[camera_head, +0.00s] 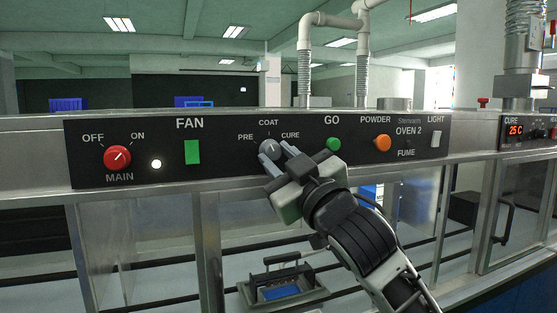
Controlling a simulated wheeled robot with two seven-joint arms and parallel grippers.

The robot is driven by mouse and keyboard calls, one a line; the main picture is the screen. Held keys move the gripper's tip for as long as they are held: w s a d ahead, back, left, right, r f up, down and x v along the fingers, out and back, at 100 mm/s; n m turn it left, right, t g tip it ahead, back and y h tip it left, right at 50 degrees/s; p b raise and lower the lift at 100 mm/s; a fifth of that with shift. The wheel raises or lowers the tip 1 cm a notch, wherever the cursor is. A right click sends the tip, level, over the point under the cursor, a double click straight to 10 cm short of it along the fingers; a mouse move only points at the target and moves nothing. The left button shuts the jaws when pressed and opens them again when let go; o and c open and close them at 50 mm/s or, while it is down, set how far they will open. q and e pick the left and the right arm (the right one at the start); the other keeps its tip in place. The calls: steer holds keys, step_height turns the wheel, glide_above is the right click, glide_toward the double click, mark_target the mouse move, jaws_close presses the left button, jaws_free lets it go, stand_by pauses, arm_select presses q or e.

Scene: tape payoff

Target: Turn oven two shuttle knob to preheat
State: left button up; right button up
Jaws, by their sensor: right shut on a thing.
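The oven two panel (225,171) is black and runs along the steel front. The grey shuttle knob (269,147) sits below the word COAT, with PRE to its left and CURE to its right. Its white mark seems to point up, toward COAT. My right gripper (276,150) reaches up from the lower right. Its two fingers are on either side of the knob's lower part, and it is shut on the knob. The fingers hide part of the knob. My left gripper is not in view.
On the same panel are a red MAIN knob (117,157), a green FAN switch (192,152), a green GO button (333,144), an orange POWDER knob (382,143) and a white LIGHT switch (436,140). Below is a glazed booth with a framed blue item (281,292).

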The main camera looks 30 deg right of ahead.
steer(key=n+g+y, duration=0.1)
steer(key=n, duration=0.3)
steer(key=n+g+y, duration=0.1)
steer(key=n+y, duration=0.1)
steer(key=n, duration=0.2)
steer(key=shift+s+d+r+n, duration=0.1)
steer(key=shift+d+r+n, duration=0.1)
steer(key=shift+n, duration=0.1)
steer(key=shift+c, duration=0.2)
steer(key=shift+o, duration=0.2)
steer(key=o, duration=1)
steer(key=shift+c, duration=0.2)
steer(key=shift+s, duration=0.1)
